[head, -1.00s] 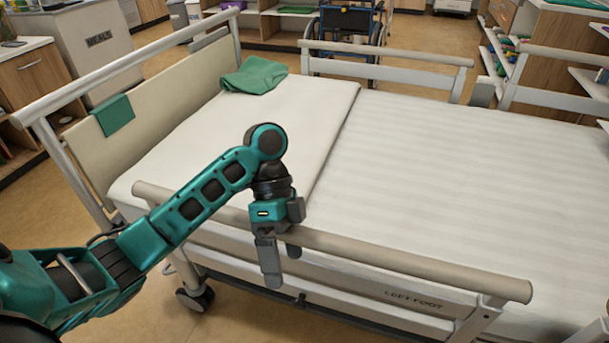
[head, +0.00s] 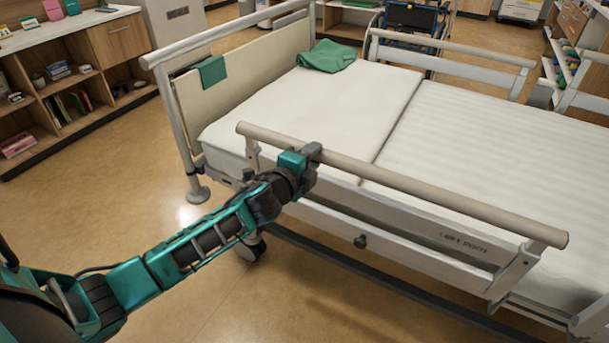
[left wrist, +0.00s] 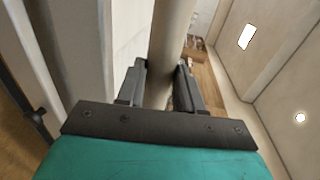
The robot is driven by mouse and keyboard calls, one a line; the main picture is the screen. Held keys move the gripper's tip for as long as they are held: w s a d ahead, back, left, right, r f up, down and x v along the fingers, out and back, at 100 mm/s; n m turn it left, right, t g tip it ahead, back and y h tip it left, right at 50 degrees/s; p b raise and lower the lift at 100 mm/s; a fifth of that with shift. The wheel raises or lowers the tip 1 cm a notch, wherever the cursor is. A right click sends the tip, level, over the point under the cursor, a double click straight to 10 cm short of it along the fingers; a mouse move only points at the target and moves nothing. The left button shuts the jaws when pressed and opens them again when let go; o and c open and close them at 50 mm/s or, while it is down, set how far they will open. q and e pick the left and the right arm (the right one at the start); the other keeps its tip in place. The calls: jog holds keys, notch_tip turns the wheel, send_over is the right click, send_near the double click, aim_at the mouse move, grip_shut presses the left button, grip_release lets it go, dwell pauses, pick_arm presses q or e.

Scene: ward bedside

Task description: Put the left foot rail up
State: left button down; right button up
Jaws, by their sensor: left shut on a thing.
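The left foot rail (head: 430,194) runs along the near side of the bed, with a pale round top bar and a lower panel marked "LEFT FOOT". Its top bar stands above the near mattress edge. My left gripper (head: 312,155) is shut on the top bar, left of its middle, reaching in from the outer side. In the left wrist view the bar (left wrist: 172,35) passes between the two fingers (left wrist: 162,82). A dark round knob (head: 360,241) sits on the lower panel. My right gripper is not in view.
A far rail (head: 450,48) stands across the bed. Open shelves (head: 70,90) are at the left. The floor (head: 110,200) between is clear.

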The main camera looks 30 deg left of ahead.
pick_arm(q)
jog(key=shift+d+h, duration=0.4)
jog(key=shift+d, duration=0.8)
jog(key=s, duration=0.3)
jog(key=shift+s+d+m+p, duration=0.1)
jog(key=shift+d+m+p, duration=0.2)
jog(key=shift+d+p, duration=0.1)
jog(key=s+r, duration=0.1)
jog(key=s, duration=0.5)
jog(key=shift+a+r, duration=0.15)
jog(key=shift+a, duration=0.15)
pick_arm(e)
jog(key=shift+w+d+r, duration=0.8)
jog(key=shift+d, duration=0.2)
